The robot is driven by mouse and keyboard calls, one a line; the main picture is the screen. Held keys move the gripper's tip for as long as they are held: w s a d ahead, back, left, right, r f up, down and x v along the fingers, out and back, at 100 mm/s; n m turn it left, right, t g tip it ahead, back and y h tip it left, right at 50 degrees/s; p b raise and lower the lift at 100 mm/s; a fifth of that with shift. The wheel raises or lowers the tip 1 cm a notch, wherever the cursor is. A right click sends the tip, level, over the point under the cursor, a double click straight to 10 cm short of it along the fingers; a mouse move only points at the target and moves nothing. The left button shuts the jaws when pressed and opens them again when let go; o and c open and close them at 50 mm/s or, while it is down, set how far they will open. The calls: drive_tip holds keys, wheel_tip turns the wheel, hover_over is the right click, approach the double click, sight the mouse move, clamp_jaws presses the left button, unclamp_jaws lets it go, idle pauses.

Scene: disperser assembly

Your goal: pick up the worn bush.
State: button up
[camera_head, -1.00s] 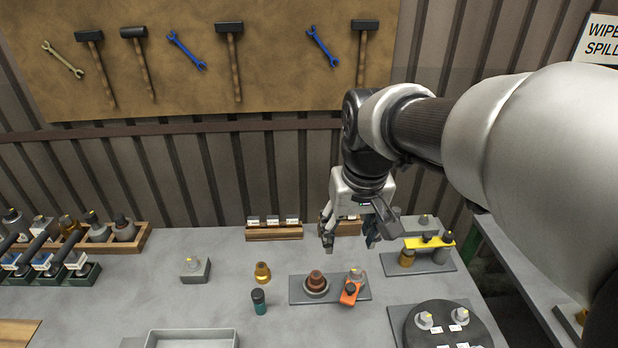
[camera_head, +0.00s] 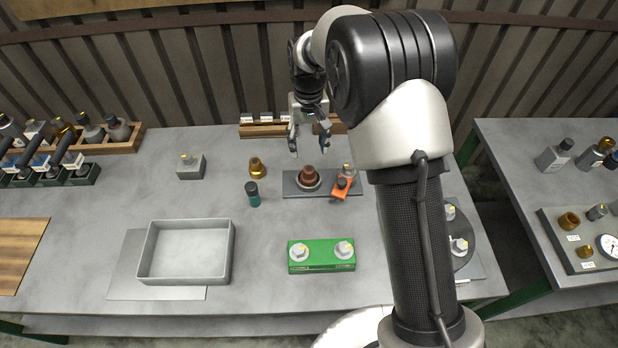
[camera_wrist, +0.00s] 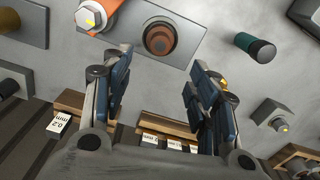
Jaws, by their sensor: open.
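A dark reddish-brown bush (camera_head: 309,172), which looks like the worn bush, sits upright in a round grey ring on a flat grey plate (camera_head: 293,190). In the wrist view the bush (camera_wrist: 160,40) shows at top centre, with a dark hole in its middle. An orange clamp-like part (camera_head: 341,188) lies right beside the ring on the same plate. My gripper (camera_head: 310,150) is open and empty, pointing down above and a little behind the bush. In the wrist view its two fingers (camera_wrist: 158,62) are wide apart, with the bush beyond their tips, between their lines.
A brass piece (camera_head: 257,168) and a teal cylinder with a dark cap (camera_head: 253,194) stand left of the plate. A wooden rack (camera_head: 262,128) with white labels is behind. A grey tray (camera_head: 150,255) and a green block (camera_head: 321,257) with two hex pieces are in front.

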sight(309, 169)
wheel_tip(309, 169, down, 6)
drive_tip(key=shift+b, duration=0.7)
drive_tip(key=f+b, duration=0.2)
drive_tip(key=f, duration=0.3)
drive_tip(key=shift+s+f, duration=0.15)
drive_tip(key=shift+s, duration=0.05)
drive_tip(key=shift+c, duration=0.6)
clamp_jaws()
